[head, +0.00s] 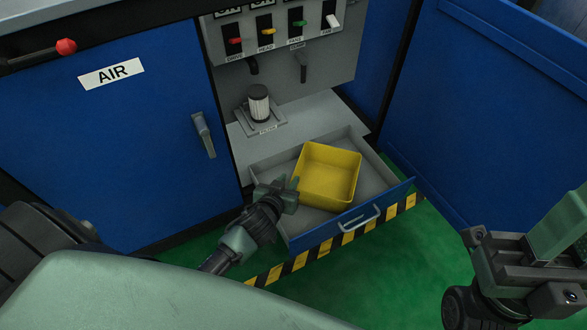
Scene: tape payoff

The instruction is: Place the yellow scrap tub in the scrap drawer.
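The yellow scrap tub (328,176) is an open, empty-looking box inside the pulled-out scrap drawer (268,164). My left gripper (287,184) is at the tub's near left corner, over the drawer's left side. Its fingertips look apart, and no finger shows inside the tub. I cannot tell if it touches the tub's wall. My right gripper (530,265) is at the lower right, away from the drawer; its fingers do not show clearly.
The drawer's front has a grey handle (360,219). A blue door (490,105) stands at the right, and a closed blue AIR door (120,140) at the left. Green floor (405,265) is clear in front.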

